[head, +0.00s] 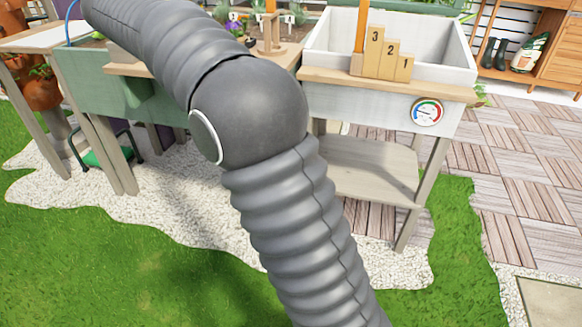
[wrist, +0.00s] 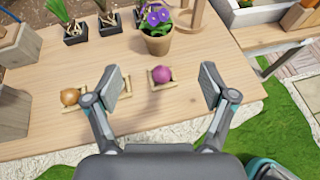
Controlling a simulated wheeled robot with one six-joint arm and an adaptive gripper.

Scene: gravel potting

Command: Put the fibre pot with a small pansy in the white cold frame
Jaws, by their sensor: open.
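The fibre pot (wrist: 157,43) with a small purple pansy stands upright on the wooden bench, at the top middle of the wrist view. My gripper (wrist: 163,80) is open and empty, its fingers wide apart. The pot is beyond the fingertips, not between them. In the head view purple pansy flowers (head: 233,24) show just right of my arm, and my gripper is out of sight. The white cold frame (head: 375,108) is a whitewashed box on legs, right of the bench, with a round dial on its front. Its near corner shows in the wrist view (wrist: 238,18).
A purple onion (wrist: 161,75) in a small wooden holder lies between the fingers in the picture. A yellow onion (wrist: 70,97) sits farther left. Black pots (wrist: 75,33) with plants stand at the back left. Numbered wooden steps (head: 382,58) stand on the cold frame's front edge.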

